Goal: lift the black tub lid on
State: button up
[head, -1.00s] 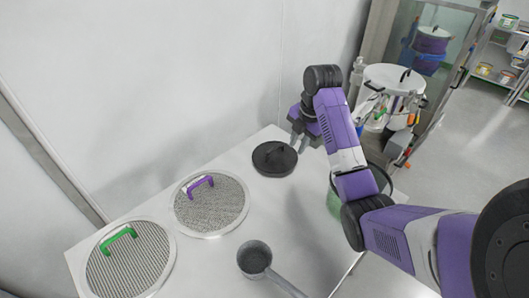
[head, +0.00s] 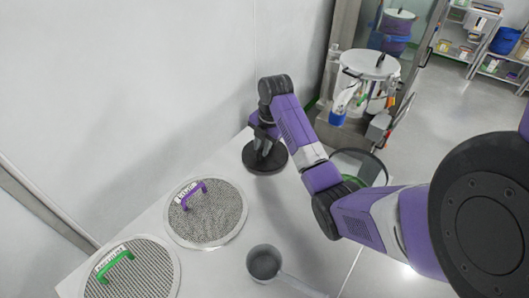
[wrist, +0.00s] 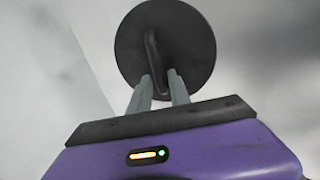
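The black tub lid (head: 277,163) is a flat round disc lying on the pale table near its back edge. In the wrist view the lid (wrist: 195,45) fills the upper middle, with its raised bar handle (wrist: 152,55). My gripper (head: 262,150) is over the lid in the head view. In the wrist view my gripper (wrist: 160,76) is open, its two grey fingers on either side of the handle's near end with gaps showing. I cannot tell how deep they reach. An open round tub (head: 372,158) with a dark rim stands right of the table, partly hidden by my arm.
Two round mesh sieves lie on the table, one with a purple handle (head: 187,195) and one with a green handle (head: 115,266). A grey scoop (head: 264,262) lies at the front. A white lidded vessel (head: 369,65) stands behind. The wall is close on the left.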

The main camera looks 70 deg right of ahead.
jog(key=shift+w+f, duration=0.1)
jog(key=shift+f, duration=0.65)
grip_shut()
